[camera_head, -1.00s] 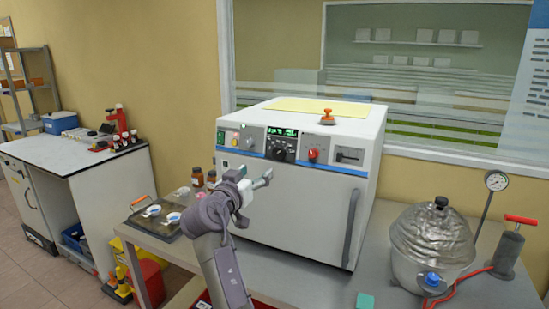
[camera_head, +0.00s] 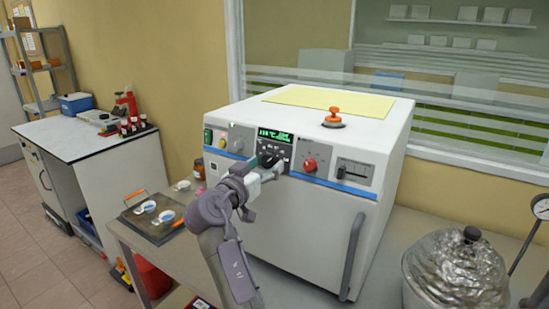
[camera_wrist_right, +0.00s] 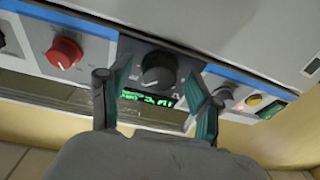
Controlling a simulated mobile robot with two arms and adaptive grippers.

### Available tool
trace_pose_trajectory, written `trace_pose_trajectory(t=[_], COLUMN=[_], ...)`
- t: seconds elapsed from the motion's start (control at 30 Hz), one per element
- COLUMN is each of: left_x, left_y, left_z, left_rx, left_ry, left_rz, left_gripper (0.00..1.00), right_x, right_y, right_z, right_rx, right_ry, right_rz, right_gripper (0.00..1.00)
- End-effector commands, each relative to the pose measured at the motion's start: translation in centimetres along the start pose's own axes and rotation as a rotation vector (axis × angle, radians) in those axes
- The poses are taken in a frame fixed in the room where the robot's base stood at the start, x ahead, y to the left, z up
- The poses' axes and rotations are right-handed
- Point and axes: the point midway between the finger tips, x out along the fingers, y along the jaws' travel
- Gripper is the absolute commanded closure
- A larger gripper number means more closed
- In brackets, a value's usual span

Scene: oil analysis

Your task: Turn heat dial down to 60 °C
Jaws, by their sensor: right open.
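The heat dial, a black knob (camera_wrist_right: 158,70), sits on the dark control panel of the white oven (camera_head: 290,222). A green-lit display (camera_head: 275,135) is beside the dial; its digits are too small to read surely. My right gripper (camera_head: 268,170) is at the panel, in front of the dial and partly hiding it in the head view. In the right wrist view, the open fingers of my right gripper (camera_wrist_right: 158,95) stand on either side of the dial. I cannot tell whether they touch it. My left gripper is not in view.
A red knob (camera_head: 310,165) and a slider panel (camera_head: 353,172) are right of the dial. An orange-handled object (camera_head: 333,118) and a yellow sheet (camera_head: 315,97) lie on the oven top. A tray (camera_head: 157,234) with white dishes is at left. A foil-covered vessel (camera_head: 455,275) stands at right.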

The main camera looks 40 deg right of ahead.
Motion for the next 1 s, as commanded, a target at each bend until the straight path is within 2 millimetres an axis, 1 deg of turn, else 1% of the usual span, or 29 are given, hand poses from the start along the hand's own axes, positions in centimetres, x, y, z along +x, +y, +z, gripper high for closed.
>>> trace_pose_trajectory(t=[0.37,0.4,0.47,0.5,0.73,0.77,1.0], left_x=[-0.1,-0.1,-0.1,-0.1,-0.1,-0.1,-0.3], left_y=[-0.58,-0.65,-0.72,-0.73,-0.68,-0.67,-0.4], left_z=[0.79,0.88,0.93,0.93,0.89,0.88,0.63], left_rx=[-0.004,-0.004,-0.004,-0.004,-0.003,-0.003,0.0], left_ry=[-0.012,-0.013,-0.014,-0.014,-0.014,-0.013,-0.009], left_rz=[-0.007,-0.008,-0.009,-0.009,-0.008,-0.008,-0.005], left_gripper=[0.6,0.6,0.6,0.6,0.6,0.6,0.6], right_x=[-0.25,-0.25,-0.24,-0.24,-0.22,-0.22,-0.22], right_y=[-0.1,-0.1,-0.1,-0.1,-0.09,-0.09,-0.07], right_z=[0.0,0.0,0.0,0.0,-0.02,-0.02,-0.1], right_rx=[0.0,0.0,0.0,0.0,0.0,0.0,-0.022], right_ry=[0.0,0.0,0.0,0.0,0.001,0.001,0.0], right_rz=[0.0,0.0,0.0,0.0,0.0,0.0,-0.006], right_gripper=[0.36,0.4,0.5,0.56,0.95,0.97,0.97])
